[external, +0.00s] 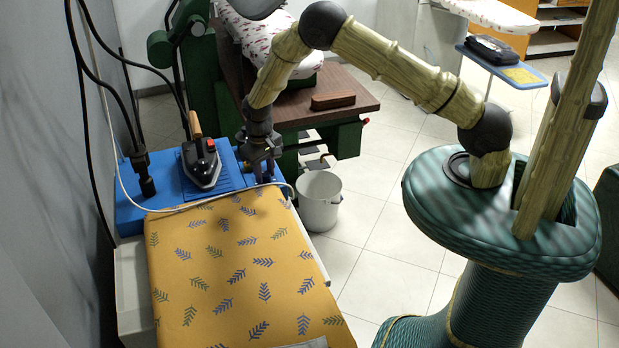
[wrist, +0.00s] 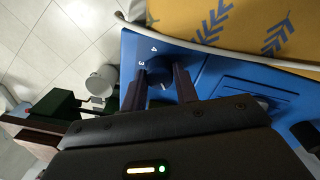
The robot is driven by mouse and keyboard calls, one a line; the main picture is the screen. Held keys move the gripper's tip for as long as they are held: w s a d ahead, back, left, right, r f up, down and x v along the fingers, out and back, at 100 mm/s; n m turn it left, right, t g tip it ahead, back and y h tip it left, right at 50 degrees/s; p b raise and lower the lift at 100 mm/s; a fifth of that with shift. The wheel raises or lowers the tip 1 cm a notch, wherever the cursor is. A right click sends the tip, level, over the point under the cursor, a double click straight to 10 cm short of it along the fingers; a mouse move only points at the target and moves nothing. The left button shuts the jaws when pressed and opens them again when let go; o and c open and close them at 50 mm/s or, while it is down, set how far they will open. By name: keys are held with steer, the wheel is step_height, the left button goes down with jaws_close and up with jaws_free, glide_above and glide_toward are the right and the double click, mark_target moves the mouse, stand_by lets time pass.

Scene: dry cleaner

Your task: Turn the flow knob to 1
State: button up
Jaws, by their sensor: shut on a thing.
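The flow knob (wrist: 160,77) is a dark round knob on the blue panel (wrist: 215,68), beside the edge of the patterned ironing pad. In the wrist view, white numerals "4" and "3" show on the panel beside it. Other marks and any pointer are hidden or too dark to read, so I cannot tell its setting. My gripper (wrist: 161,87) has its two dark fingers on either side of the knob and is shut on it. In the external view, my gripper (external: 262,166) reaches down to the right end of the blue panel (external: 237,180) and hides the knob.
An iron (external: 201,164) stands on the panel left of my gripper. A pale hose (external: 215,199) crosses along the yellow patterned ironing pad (external: 235,265). A white bucket (external: 320,200) stands on the floor at right. A brown tabletop (external: 345,104) lies behind.

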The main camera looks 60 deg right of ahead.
steer(key=shift+m, duration=0.6)
steer(key=o, duration=1)
steer(key=shift+c, duration=0.2)
step_height(320, 180, up, 17)
steer(key=b, duration=0.3)
steer(key=shift+w+a+r, duration=0.2)
steer(key=shift+a, duration=0.15)
steer(key=shift+s, duration=0.1)
